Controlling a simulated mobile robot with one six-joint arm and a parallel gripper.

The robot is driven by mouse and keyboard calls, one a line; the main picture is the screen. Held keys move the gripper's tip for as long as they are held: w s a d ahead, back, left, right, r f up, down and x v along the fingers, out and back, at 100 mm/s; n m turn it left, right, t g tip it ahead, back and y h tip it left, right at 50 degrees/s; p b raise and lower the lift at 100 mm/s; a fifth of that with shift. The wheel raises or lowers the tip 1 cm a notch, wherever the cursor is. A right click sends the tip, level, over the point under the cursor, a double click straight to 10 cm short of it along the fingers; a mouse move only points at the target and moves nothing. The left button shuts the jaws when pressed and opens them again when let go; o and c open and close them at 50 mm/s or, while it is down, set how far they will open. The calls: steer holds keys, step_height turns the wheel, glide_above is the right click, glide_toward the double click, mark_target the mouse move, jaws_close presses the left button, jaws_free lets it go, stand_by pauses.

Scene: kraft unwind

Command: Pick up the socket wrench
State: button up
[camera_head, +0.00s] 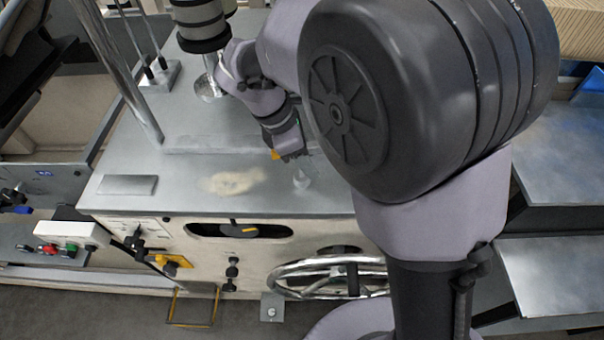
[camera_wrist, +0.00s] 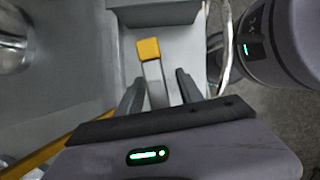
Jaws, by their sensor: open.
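A tool with a yellow block-like end (camera_wrist: 149,49) and a grey metal shaft (camera_wrist: 156,78) shows in the wrist view; it appears to be the socket wrench. Its shaft runs between the two dark fingers of my gripper (camera_wrist: 161,88), with a visible gap on each side. My gripper is open and not clamped on it. In the head view my gripper (camera_head: 291,148) is low over the grey machine top (camera_head: 190,185). A small yellow patch (camera_head: 275,154) shows beside it; the rest of the tool is hidden there.
A chrome post (camera_head: 118,70) and a raised grey ledge (camera_head: 215,143) stand behind and left of my gripper. A flat metal plate (camera_head: 128,185) lies at the machine top's left. A spoked handwheel (camera_head: 330,277) is on the front face.

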steer(key=shift+r, duration=0.15)
jaws_close()
steer(key=shift+r, duration=0.1)
